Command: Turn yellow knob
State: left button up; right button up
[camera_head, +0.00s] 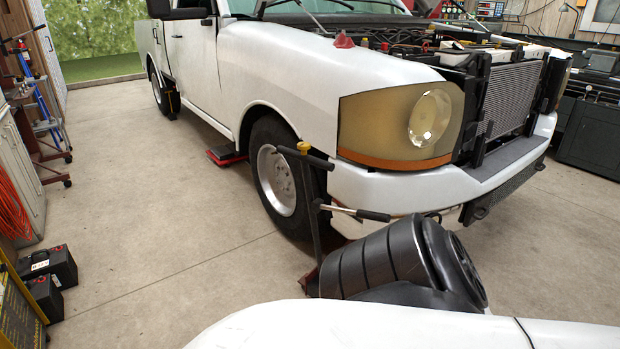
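A small yellow knob (304,147) sits on top of a dark upright post with a T-shaped bar, beside the front wheel of the white pickup. The post (312,200) stands close to the front bumper. A second bar with a dark grip (373,215) reaches right from the post, in front of the bumper. The foot of the post is partly hidden by a black ribbed shape.
The white pickup (290,75) has its engine bay open. Black cases (47,264) stand at lower left. A red stand (225,155) is under the truck.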

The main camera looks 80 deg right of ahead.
aim_at(304, 146)
jog(key=z, duration=2.8)
